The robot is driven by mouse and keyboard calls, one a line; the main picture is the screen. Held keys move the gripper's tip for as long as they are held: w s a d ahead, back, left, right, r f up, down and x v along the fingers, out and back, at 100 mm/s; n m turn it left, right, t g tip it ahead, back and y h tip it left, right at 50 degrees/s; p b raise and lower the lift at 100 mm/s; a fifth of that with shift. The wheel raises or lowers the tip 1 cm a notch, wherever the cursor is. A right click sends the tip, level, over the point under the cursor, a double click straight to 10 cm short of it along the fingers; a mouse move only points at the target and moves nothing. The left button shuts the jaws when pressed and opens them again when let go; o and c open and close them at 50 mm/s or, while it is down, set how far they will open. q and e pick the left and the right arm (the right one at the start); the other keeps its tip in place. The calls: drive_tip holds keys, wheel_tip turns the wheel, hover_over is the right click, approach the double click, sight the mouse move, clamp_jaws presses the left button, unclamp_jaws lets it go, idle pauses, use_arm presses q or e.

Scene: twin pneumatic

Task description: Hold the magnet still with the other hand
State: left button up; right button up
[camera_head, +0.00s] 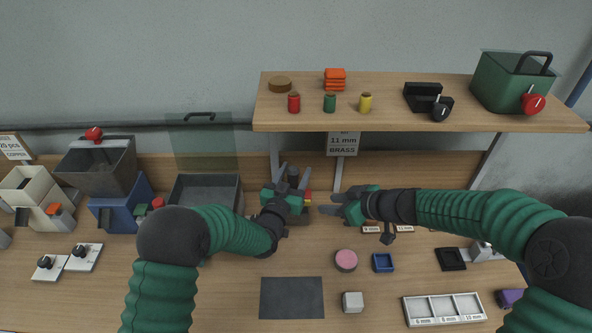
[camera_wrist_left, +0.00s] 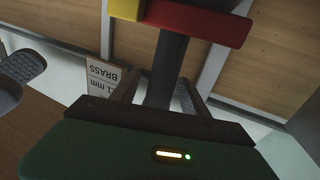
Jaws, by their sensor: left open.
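A red bar (camera_wrist_left: 200,22) with a yellow piece at its left, probably the magnet, sits on a dark post (camera_wrist_left: 168,65) in the left wrist view. In the head view only a small red and yellow patch (camera_head: 307,197) of it shows beside my left gripper. My left gripper (camera_head: 294,172) is open, with its fingers pointing to the back; in the left wrist view the dark post stands between the fingers, with no clear grip on it. My right gripper (camera_head: 328,203) is just right of the patch, pointing left, its fingers apart and nothing seen between them.
A shelf (camera_head: 400,120) with jars and a green box (camera_head: 510,82) overhangs the back. A grey bin (camera_head: 207,190) stands left of my left gripper. A dark mat (camera_head: 291,298), pink disc (camera_head: 346,260), blue tray (camera_head: 382,263) and white compartment tray (camera_head: 445,309) lie in front.

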use_arm(q)
drive_tip(key=shift+x, duration=0.8)
drive_tip(key=shift+s+d, duration=0.1)
use_arm(e)
drive_tip(key=shift+d, duration=0.1)
use_arm(q)
drive_tip(key=shift+c, duration=0.3)
clamp_jaws()
use_arm(e)
drive_tip(key=shift+c, duration=0.2)
clamp_jaws()
use_arm(q)
drive_tip(key=shift+f, duration=0.1)
idle(1.5)
